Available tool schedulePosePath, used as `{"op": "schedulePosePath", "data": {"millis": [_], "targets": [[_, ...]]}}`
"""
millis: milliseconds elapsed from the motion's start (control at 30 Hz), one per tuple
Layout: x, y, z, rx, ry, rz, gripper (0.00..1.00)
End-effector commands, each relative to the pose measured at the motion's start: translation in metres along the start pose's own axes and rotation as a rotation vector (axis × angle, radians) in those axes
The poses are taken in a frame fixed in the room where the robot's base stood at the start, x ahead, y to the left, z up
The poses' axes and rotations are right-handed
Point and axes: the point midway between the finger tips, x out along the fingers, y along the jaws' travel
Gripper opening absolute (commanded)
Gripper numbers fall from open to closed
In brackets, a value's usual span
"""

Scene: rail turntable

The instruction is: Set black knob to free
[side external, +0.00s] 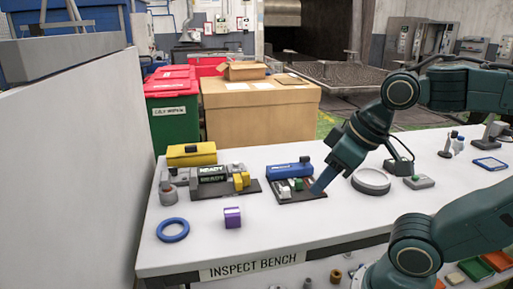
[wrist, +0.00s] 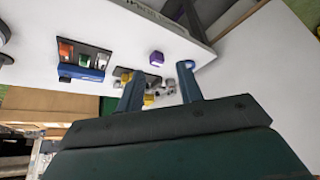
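A small black knob (side external: 304,159) sits on top of a blue box (side external: 286,171) on a dark panel at the middle of the bench. Another small black piece (side external: 191,149) sits on a yellow box (side external: 200,158) to the left; I cannot tell which is the task's knob, and no "free" mark is readable. My gripper (side external: 317,190) points down by the right side of the blue-box panel, apart from the knob. In the wrist view its blue fingers (wrist: 160,72) stand wide apart with nothing held between them. The blue box also shows there (wrist: 80,73), left of the fingers.
A panel with a "READY" display (side external: 211,174) stands left, near a grey round device (side external: 168,192). A purple cube (side external: 232,217) and blue ring (side external: 173,230) lie at the front left. The front middle is clear.

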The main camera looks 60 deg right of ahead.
Motion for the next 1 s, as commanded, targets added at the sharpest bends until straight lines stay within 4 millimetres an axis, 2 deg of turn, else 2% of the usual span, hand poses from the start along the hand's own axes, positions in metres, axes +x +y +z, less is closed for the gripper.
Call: {"op": "schedulePosePath", "data": {"millis": [267, 433, 667, 1000], "targets": [[-0.001, 0.001, -0.004, -0.007, -0.003, 0.004, 0.36], [-0.003, 0.008, -0.019, -0.038, -0.026, 0.018, 0.36], [-0.005, 0.031, -0.060, -0.130, -0.086, 0.047, 0.36], [0.004, 0.088, -0.126, -0.292, -0.201, 0.062, 0.36]]}}
